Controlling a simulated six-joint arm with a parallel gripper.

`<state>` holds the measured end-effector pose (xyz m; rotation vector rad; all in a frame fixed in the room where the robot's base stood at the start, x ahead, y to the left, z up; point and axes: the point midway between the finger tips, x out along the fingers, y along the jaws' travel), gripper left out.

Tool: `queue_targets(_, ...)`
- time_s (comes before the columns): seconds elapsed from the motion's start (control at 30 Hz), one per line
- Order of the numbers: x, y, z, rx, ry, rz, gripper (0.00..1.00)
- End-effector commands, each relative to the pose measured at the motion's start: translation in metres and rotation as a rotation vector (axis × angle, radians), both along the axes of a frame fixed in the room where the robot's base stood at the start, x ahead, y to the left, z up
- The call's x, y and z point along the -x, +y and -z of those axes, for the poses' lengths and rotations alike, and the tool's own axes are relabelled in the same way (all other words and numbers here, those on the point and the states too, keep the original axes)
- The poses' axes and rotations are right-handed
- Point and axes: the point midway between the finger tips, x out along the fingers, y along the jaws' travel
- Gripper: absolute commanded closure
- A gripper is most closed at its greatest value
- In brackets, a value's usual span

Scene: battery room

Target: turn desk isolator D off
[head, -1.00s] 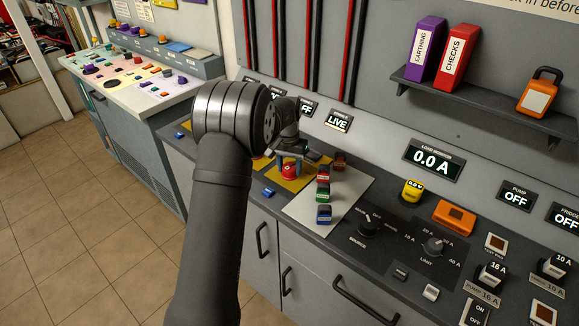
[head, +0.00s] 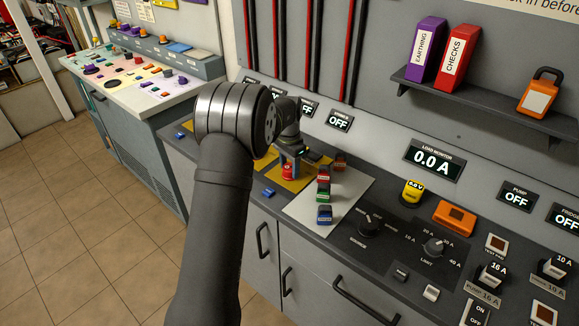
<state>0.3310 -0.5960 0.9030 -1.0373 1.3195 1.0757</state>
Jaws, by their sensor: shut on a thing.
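A red isolator knob (head: 289,173) sits on a yellow plate (head: 311,176) on the desk, partly hidden by my gripper. My gripper (head: 291,162) points down and is shut on this knob. No letter can be read on the knob or its plate, as my arm covers much of that area. The display (head: 339,120) on the panel behind, to the right of my gripper, reads OFF. Its small label is too blurred to read for sure.
A pale plate (head: 345,200) with red, green and blue connectors (head: 323,190) lies just right of my gripper. The load monitor (head: 433,159) reads 0.0 A. A small blue piece (head: 268,192) lies to the left. A shelf (head: 490,107) with binders is at upper right.

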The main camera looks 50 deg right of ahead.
Motion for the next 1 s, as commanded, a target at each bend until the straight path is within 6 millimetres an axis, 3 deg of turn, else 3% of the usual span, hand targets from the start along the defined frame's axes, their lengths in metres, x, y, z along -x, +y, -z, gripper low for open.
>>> queue_targets(0.33, 0.000, -0.002, -0.002, 0.006, -0.002, 0.004, 0.77)
queue_targets(0.37, 0.000, -0.002, -0.002, 0.006, -0.002, 0.004, 0.52)
queue_targets(0.47, 0.000, -0.001, -0.002, 0.004, -0.001, 0.003, 0.33)
queue_targets(0.8, 0.000, -0.001, -0.003, 0.002, -0.001, 0.003, 0.32)
queue_targets(1.0, -0.001, -0.001, -0.031, 0.004, -0.002, 0.003, 0.32)
